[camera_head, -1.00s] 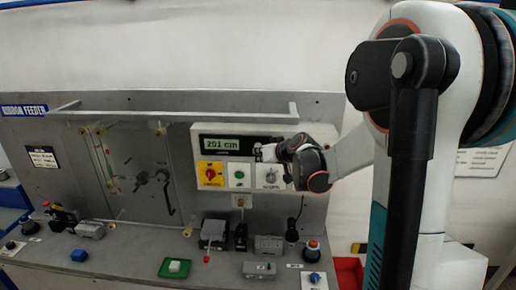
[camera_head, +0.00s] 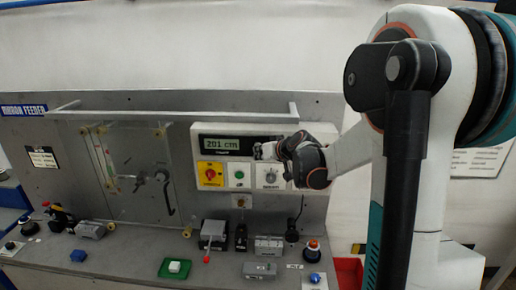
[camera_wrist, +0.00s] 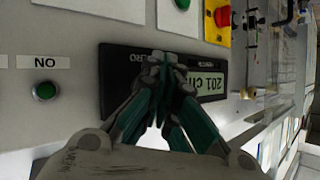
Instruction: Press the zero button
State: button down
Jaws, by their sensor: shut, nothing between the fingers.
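The black readout panel (camera_head: 240,144) is on the grey console and shows "201 cm". In the wrist view this panel (camera_wrist: 112,75) appears upside down, with the lit display (camera_wrist: 208,82) to the right of my fingers. Small lettering that looks like part of "ZERO" is on the panel just left of my fingertips. My gripper (camera_wrist: 165,62) is shut and empty, its fingertips in front of the panel beside this lettering. The zero button itself is hidden behind the fingers, and I cannot tell whether they touch it. In the head view my gripper (camera_head: 266,152) is at the panel's right part.
A red knob on a yellow plate (camera_head: 211,175), a green button (camera_head: 239,174) and a selector dial (camera_head: 270,175) sit below the panel. Boxes and switches line the bench (camera_head: 140,255).

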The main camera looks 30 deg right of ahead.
jog(key=shift+w+d, duration=0.25)
jog(key=shift+w, duration=0.05)
dwell(0.5)
dwell(0.4)
jog(key=shift+s+a, duration=0.55)
jog(key=shift+s, duration=0.2)
jog(key=s+a, duration=0.1)
jog(key=s, duration=0.1)
jog(key=s+a, duration=0.1)
jog(key=s, duration=0.1)
jog(key=shift+a, duration=0.4)
dwell(0.5)
